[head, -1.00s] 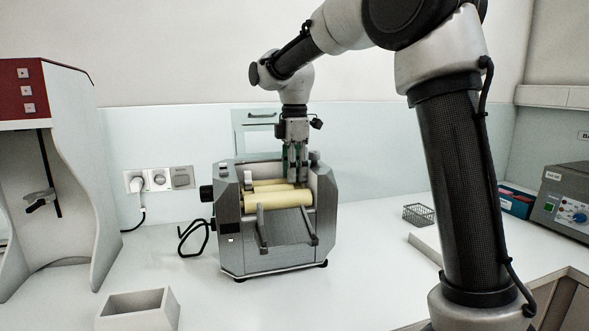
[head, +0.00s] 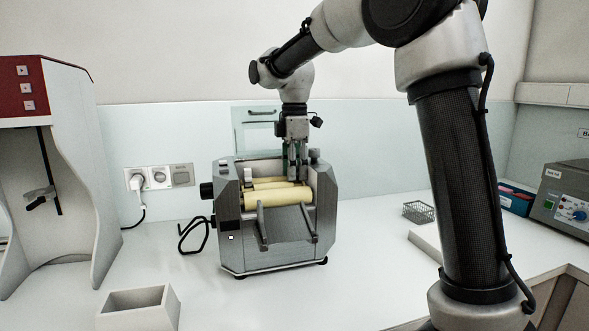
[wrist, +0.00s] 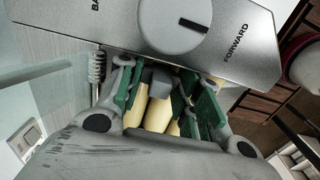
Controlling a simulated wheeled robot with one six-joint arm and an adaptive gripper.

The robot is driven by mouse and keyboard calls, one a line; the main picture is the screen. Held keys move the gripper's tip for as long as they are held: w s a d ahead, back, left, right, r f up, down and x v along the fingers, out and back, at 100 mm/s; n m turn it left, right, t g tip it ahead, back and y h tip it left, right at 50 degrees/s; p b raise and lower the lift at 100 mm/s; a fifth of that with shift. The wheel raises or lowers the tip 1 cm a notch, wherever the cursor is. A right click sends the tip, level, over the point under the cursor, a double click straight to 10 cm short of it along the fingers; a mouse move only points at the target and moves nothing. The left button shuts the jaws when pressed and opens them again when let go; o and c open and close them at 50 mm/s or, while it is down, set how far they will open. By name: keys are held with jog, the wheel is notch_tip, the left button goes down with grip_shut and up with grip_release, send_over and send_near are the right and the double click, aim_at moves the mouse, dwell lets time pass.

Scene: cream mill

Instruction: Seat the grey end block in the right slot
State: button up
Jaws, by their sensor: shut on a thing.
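The grey mill (head: 270,250) stands on the bench with several cream-yellow rollers (head: 275,197) lying across it. My gripper (head: 297,178) points down at the right end of the rollers, close to the right side wall. In the wrist view its green-padded fingers are shut on the grey end block (wrist: 160,80), beside the side panel with the round knob (wrist: 175,22). The cream rollers (wrist: 158,112) show below the block. The right slot is hidden, so I cannot tell how deep the block sits. Another pale block (head: 248,178) stands at the left end of the rollers.
An open grey box (head: 138,302) is at the front left, a red-topped cabinet (head: 45,90) at the far left. A wire basket (head: 418,212) and a grey device (head: 565,195) are on the right. Bench around the mill is mostly clear.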

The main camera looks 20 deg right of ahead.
jog(key=o, duration=1)
notch_tip(320, 180, up, 12)
jog(key=shift+f, duration=0.1)
